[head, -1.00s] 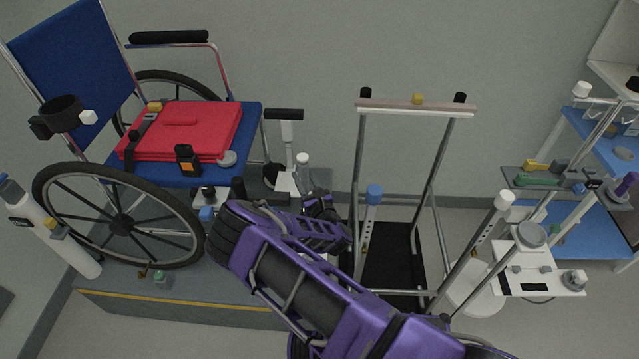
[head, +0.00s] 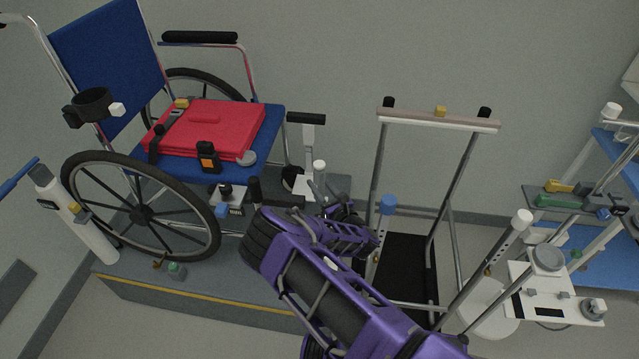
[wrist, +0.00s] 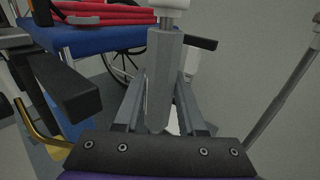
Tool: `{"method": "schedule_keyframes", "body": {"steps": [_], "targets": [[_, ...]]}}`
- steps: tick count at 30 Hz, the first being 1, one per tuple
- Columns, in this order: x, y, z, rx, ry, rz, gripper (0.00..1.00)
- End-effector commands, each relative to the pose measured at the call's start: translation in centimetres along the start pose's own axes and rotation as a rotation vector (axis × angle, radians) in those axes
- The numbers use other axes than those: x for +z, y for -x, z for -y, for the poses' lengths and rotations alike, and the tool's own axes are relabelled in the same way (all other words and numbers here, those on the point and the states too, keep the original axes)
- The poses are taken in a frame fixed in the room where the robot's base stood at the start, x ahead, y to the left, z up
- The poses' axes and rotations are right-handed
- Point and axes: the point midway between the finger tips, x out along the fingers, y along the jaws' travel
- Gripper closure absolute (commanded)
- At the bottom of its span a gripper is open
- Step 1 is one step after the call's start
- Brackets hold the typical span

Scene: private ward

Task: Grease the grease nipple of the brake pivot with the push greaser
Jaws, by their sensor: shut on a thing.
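My gripper (head: 322,192) is shut on a slim grey upright body with a white cap, apparently the push greaser (wrist: 165,80). It stands nearly upright between the fingers; its white cap also shows in the head view (head: 319,166). My gripper is in front of the wheelchair (head: 143,215), to the right of its near wheel. A black-handled part with a blue block (head: 222,210), possibly the brake, sits by the seat front, left of my gripper. I cannot pick out the grease nipple. The lower end of the greaser is hidden in the head view.
A white post with a black handle (head: 306,118) stands just behind my gripper. A metal frame (head: 440,122) stands to the right, with a white instrument panel (head: 550,275) beyond it. The platform (head: 200,295) has a yellow edge strip.

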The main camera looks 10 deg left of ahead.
Motion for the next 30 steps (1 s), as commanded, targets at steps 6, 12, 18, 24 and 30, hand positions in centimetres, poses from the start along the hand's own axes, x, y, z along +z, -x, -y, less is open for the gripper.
{"method": "schedule_keyframes", "body": {"steps": [6,12,18,24,30], "targets": [[-1.8,0.0,0.0,0.000,0.000,0.001,1.00],[-3.9,0.0,0.1,-0.001,0.001,0.001,1.00],[-5.3,0.0,0.0,0.000,0.001,0.001,1.00],[-5.6,0.0,0.0,-0.001,0.000,0.001,1.00],[-5.5,0.0,0.0,-0.001,0.000,0.001,1.00]]}}
